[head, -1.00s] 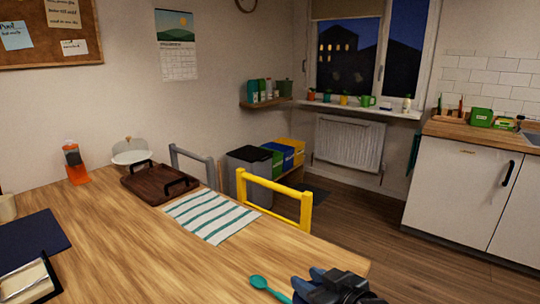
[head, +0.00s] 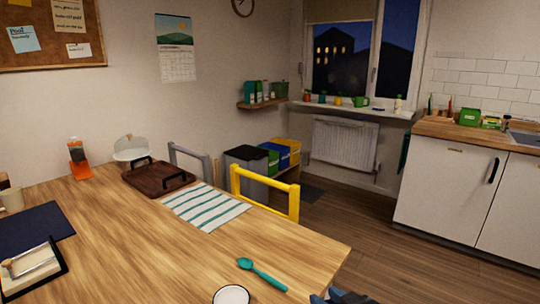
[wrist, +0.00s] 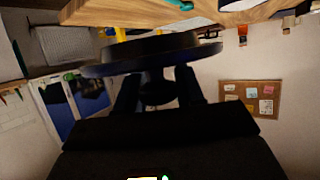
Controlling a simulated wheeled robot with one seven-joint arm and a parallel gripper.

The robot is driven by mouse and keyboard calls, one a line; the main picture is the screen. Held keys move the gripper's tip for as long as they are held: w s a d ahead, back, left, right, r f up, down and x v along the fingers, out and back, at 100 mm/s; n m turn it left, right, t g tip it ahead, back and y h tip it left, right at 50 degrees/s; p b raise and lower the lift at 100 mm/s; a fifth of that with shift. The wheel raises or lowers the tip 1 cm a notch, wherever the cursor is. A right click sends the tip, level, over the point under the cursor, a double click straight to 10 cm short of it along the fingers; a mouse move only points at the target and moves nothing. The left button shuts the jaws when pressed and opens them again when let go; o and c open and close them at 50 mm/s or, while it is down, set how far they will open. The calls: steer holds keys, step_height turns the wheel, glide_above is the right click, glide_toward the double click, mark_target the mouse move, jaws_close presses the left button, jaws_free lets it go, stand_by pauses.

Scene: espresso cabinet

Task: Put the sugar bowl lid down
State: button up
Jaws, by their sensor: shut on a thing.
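My gripper (wrist: 157,88) is shut on the sugar bowl lid (wrist: 150,55), a dark round disc gripped by its knob between the two fingers. The wrist view is upside down and dark, so the lid's colour is hard to tell. The lid is in the air, and no support touches it in that view. In the head view only a bit of my gripper (head: 341,297) shows at the bottom edge, and the lid is not clear there. A white round vessel with a dark rim (head: 231,295), perhaps the sugar bowl, stands on the table, left of my gripper.
A teal spoon (head: 262,274) lies on the wooden table (head: 150,255). A striped cloth (head: 205,207), a brown tray (head: 158,177), a navy mat (head: 35,228) and a box with a brush (head: 35,268) lie farther off. The table's middle is bare. A yellow chair (head: 265,194) stands at its far edge.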

steer(key=s+d+f+m+h, duration=0.2)
steer(key=s+d+f, duration=0.2)
steer(key=f, duration=0.4)
steer(key=s+d+f+m+t+h, duration=0.1)
steer(key=s+d+f+m+h, duration=0.1)
steer(key=s+d+f, duration=0.3)
step_height(320, 180, down, 3)
steer(key=shift+s+d+r+m+h, duration=0.1)
steer(key=shift+s+d+m+h, duration=0.2)
steer(key=shift+h, duration=0.3)
steer(key=shift+w, duration=0.1)
steer(key=shift+d, duration=0.15)
